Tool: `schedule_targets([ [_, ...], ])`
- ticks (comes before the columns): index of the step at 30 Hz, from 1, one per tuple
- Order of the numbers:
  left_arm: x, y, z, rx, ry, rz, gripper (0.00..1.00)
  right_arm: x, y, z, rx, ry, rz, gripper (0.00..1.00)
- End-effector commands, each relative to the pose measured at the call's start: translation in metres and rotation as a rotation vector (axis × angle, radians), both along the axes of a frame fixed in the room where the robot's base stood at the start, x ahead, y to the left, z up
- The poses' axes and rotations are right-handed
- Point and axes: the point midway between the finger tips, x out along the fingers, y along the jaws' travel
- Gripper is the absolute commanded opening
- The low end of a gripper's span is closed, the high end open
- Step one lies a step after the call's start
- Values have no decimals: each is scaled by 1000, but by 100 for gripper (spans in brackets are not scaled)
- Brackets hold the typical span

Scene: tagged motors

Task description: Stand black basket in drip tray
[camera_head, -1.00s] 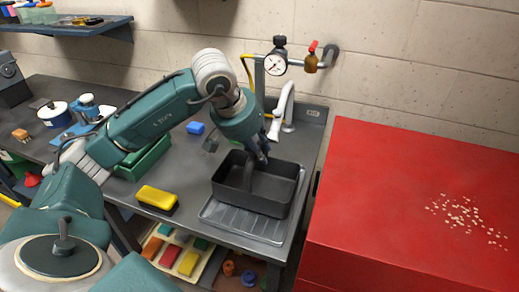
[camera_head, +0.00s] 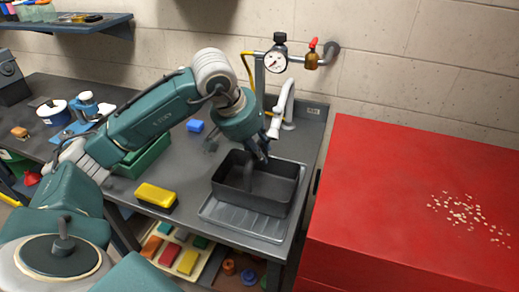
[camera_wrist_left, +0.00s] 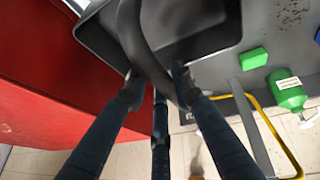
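The black basket (camera_head: 282,190) is a dark rectangular bin with a curved strap-like handle. It appears upright over the grey ribbed drip tray (camera_head: 245,220) on the dark bench. The tray shows in front of the basket and along its right side; whether the basket's base fully rests on it is hidden. My left gripper (camera_head: 261,152) reaches down at the basket's back. In the left wrist view the handle (camera_wrist_left: 150,55) passes between the fingers, which look closed around it, and the basket's rim (camera_wrist_left: 88,38) lies beyond. My right gripper is not in view.
A white tap (camera_head: 283,110) and a pressure gauge (camera_head: 275,62) stand close behind the basket. A yellow sponge-like block (camera_head: 156,195) and a green bin (camera_head: 147,155) lie to the left. A red cabinet (camera_head: 400,200) stands close on the right.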

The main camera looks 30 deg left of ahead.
Motion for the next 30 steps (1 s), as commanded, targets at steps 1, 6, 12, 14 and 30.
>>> schedule_targets([
  [1, 1, 0, 1, 0, -3, 0, 34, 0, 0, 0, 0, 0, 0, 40],
  [6, 0, 0, 1, 0, -2, 0, 46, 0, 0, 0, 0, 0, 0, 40],
  [12, -1, 0, 0, 0, 1, 0, 46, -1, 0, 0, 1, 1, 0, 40],
  [14, -1, 0, 4, 0, 0, 0, 46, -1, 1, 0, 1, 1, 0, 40],
  [30, -42, 9, 94, 0, -6, 1, 46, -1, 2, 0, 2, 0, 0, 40],
])
